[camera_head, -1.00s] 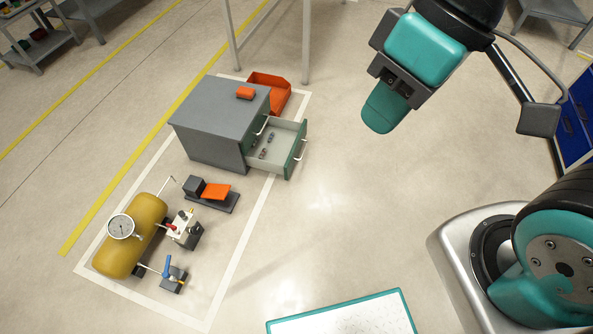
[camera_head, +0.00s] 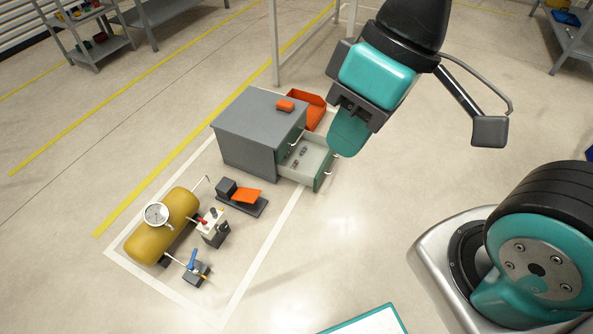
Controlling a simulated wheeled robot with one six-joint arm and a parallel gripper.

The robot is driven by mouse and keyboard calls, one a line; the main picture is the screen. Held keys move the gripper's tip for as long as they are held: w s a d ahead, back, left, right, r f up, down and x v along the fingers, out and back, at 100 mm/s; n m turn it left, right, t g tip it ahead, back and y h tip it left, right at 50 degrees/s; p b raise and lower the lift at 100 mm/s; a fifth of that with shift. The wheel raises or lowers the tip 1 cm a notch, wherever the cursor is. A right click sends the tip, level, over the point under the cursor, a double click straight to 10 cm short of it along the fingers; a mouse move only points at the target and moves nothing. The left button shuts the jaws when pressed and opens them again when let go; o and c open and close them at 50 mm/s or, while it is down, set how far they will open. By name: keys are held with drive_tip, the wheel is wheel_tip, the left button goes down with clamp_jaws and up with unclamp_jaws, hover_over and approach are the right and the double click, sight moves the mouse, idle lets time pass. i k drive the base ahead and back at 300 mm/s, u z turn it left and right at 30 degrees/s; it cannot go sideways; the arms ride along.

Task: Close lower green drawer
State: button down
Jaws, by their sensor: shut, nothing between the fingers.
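The lower green drawer (camera_head: 324,174) stands pulled out of the right side of the grey cabinet (camera_head: 257,114). It is light inside, with a green front and a pale handle, and a few small parts lie in it. The upper green drawer (camera_head: 291,137) appears shut above it. My gripper (camera_head: 347,137) is teal, shut and empty. In the picture it overlaps the far right end of the open drawer and hides part of it. I cannot tell whether it touches the drawer.
An orange block (camera_head: 285,105) lies on the cabinet top. An orange bin (camera_head: 309,108) stands behind the cabinet. A pedal (camera_head: 244,196) and a yellow tank (camera_head: 160,228) with a gauge (camera_head: 156,214) are in front. The floor right of the drawer is clear.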

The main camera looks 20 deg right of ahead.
sight(313, 168)
drive_tip(key=u, duration=0.3)
drive_tip(key=i, duration=0.75)
drive_tip(key=z, duration=0.55)
drive_tip(key=i, duration=0.65)
drive_tip(key=z, duration=0.7)
